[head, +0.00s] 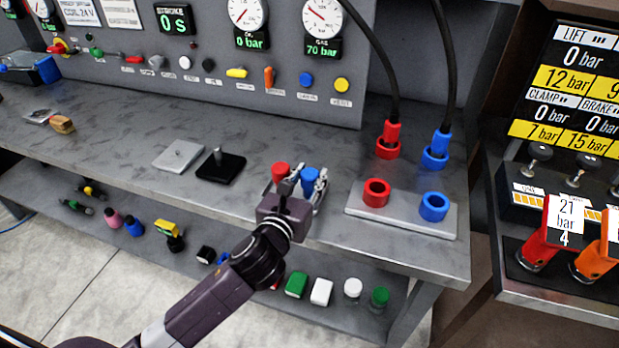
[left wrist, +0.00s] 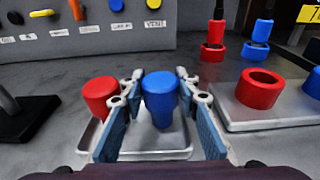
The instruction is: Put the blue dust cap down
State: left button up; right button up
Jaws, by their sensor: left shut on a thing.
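The blue dust cap (head: 310,178) is between the fingers of my left gripper (head: 304,184), which is shut on it. The cap (left wrist: 160,90) looks upright in the left wrist view. A small shallow metal tray (left wrist: 86,142) lies below and around it; I cannot tell whether the cap touches it. A red cap (head: 281,171) stands at the tray's left, just outside the left finger; it also shows in the left wrist view (left wrist: 99,92). The gripper hides most of the tray in the head view. My right gripper is not in view.
A grey plate (head: 405,220) with red (head: 377,192) and blue (head: 434,206) sockets is right of the gripper. Behind it, hoses end in red (head: 391,134) and blue (head: 441,143) couplings. A black stand (head: 220,167) is left.

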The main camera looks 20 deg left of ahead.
pick_arm(q)
jog(key=shift+f, duration=0.15)
jog(key=o, duration=0.9)
jog(key=shift+c, duration=0.2)
jog(key=shift+s, duration=0.35)
jog(key=s+r, duration=0.2)
jog(key=s, duration=0.9)
jog(key=shift+a+b, duration=0.2)
jog(key=shift+b, duration=0.25)
